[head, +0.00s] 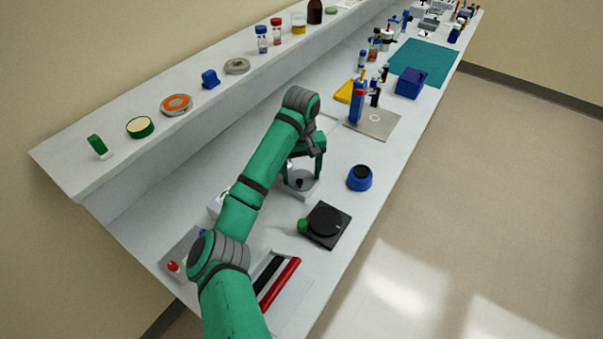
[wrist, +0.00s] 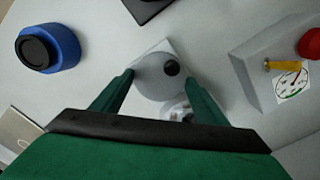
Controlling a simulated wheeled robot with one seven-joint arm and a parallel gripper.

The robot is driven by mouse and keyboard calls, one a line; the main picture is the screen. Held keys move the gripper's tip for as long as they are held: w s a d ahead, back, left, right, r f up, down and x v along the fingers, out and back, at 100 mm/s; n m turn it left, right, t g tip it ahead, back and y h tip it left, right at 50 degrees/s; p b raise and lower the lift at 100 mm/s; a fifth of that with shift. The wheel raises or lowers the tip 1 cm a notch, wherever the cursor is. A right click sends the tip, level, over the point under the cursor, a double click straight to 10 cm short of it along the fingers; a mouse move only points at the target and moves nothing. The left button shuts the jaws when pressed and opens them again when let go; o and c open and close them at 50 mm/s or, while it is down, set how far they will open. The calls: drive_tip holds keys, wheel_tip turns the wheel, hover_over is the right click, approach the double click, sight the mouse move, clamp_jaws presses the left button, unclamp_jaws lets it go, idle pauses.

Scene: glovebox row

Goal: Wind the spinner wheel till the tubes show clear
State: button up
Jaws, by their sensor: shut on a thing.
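The spinner wheel (head: 299,178) is a grey disc with a small black knob (wrist: 171,68) off its centre, on a pale square base (head: 300,194). In the wrist view the wheel (wrist: 155,85) lies between the fingers of my gripper (wrist: 159,76). My gripper (head: 302,179) points down, with one green finger on each side of the disc, shut on it. Small whitish shapes (wrist: 178,112) show at the wheel's near edge, partly hidden by my gripper; I cannot tell whether they are the tubes or whether they are clear.
A blue round pot (head: 359,178) stands right of the wheel. A black square device (head: 327,226) with a dial lies nearer. A grey box (wrist: 262,70) with a gauge and red button shows in the wrist view. The shelf (head: 75,172) behind holds jars and dishes.

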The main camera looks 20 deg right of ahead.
idle(0.5)
drive_tip(key=o, duration=1)
wheel_tip(320, 180, up, 11)
drive_tip(key=shift+f, duration=0.1)
